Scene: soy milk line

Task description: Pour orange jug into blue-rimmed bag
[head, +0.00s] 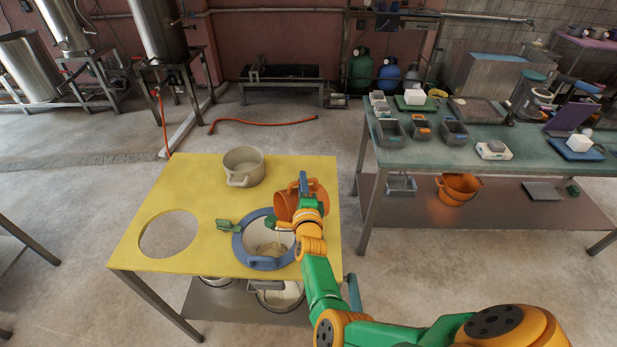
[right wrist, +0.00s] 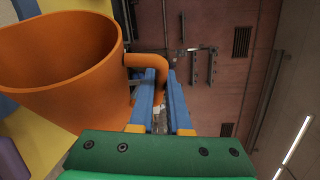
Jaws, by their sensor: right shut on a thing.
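The orange jug (head: 286,206) is held at the right edge of the blue-rimmed bag and looks tilted toward it. My right gripper (head: 304,184) is shut on the jug's handle; in the right wrist view the blue fingers (right wrist: 161,88) close around the handle beside the jug's wide wall (right wrist: 70,75). The inside of the jug is mostly hidden. The blue-rimmed bag (head: 242,252) hangs in a hole of the yellow table, with a pale substance visible inside it. My forearm covers part of its right side. My left gripper is not in view.
A beige pot (head: 243,165) stands at the back of the yellow table (head: 190,190). An empty round hole (head: 168,233) is at its left. A green bench (head: 480,135) with several trays stands to the right, with an orange bucket (head: 458,188) on its lower shelf.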

